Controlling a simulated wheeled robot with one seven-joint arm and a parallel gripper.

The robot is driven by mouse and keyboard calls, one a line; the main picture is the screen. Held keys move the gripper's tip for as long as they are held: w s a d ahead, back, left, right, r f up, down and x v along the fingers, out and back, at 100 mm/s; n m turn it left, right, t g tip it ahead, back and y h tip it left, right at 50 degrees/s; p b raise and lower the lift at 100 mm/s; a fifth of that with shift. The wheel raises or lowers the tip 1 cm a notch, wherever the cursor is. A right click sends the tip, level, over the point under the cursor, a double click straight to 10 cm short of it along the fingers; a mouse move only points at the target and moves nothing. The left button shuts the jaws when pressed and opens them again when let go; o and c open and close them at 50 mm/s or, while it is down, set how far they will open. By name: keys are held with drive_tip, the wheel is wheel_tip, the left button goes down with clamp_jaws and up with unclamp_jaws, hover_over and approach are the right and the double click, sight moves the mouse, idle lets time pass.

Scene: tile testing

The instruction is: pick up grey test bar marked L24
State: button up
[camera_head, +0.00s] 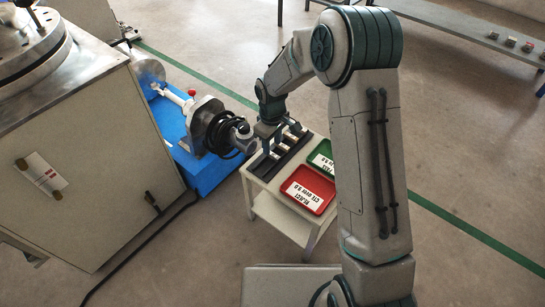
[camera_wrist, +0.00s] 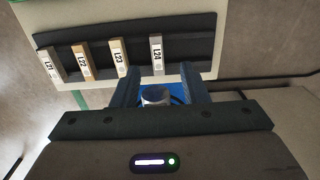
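The grey test bar marked L24 (camera_wrist: 157,53) stands in a slot of the dark rack (camera_wrist: 187,44) at the right end of a row of bars. My gripper (camera_wrist: 160,74) is open, its two blue fingers apart and nothing between them. In the wrist view the bar lies ahead of the fingertips, roughly centred between them. In the head view my gripper (camera_head: 269,134) is over the rack (camera_head: 264,168) on the small white table, and I cannot make out the L24 bar there.
Bars marked L21 (camera_wrist: 51,66), L22 (camera_wrist: 83,61) and L23 (camera_wrist: 117,58) stand left of L24. A red tray (camera_head: 309,189) and a green tray (camera_head: 322,158) lie beside the rack. A machine on a blue base (camera_head: 205,174) stands close left of the table.

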sight(273, 154)
wheel_tip(273, 154, down, 5)
drive_tip(key=shift+w+r+b, duration=0.15)
drive_tip(key=shift+b, duration=1)
drive_tip(key=shift+d+r, duration=0.1)
clamp_jaws()
drive_tip(key=shift+r, duration=0.1)
